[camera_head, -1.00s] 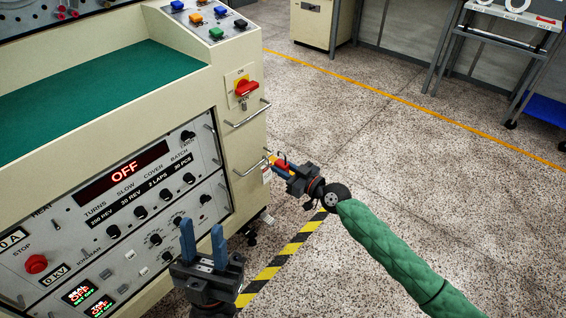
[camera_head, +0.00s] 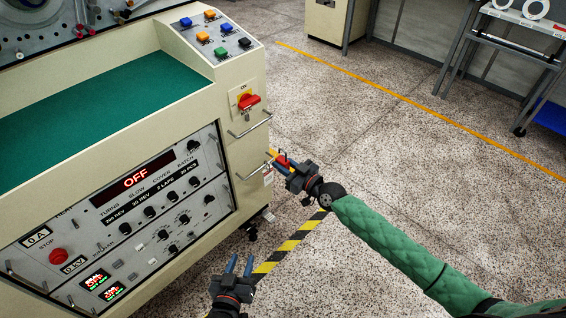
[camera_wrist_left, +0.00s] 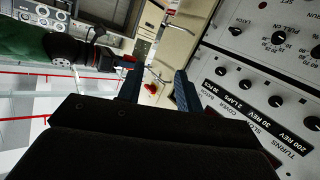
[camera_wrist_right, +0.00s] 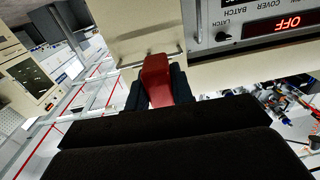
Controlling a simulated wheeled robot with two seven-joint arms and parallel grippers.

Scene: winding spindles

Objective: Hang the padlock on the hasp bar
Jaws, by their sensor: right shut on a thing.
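The red padlock (camera_head: 283,158) is held by my right gripper (camera_head: 289,168), beside the end face of the cream machine. In the right wrist view its red body (camera_wrist_right: 157,82) fills the gap between the fingers; its shackle cannot be made out. A metal bar (camera_wrist_right: 151,60) runs behind it; I cannot tell whether they touch. In the head view, two metal bars stand out from the end face, an upper one (camera_head: 250,125) and a lower one (camera_head: 256,168) near the padlock. I cannot tell which is the hasp bar. My left gripper (camera_head: 240,264) is open and empty, low in front of the machine.
A red rotary switch (camera_head: 248,102) sits above the bars. The control panel (camera_head: 150,215) reads OFF. The floor right of the machine is free, with striped tape (camera_head: 290,242) and a yellow line (camera_head: 400,95). A shelf unit (camera_head: 520,40) stands at the back right.

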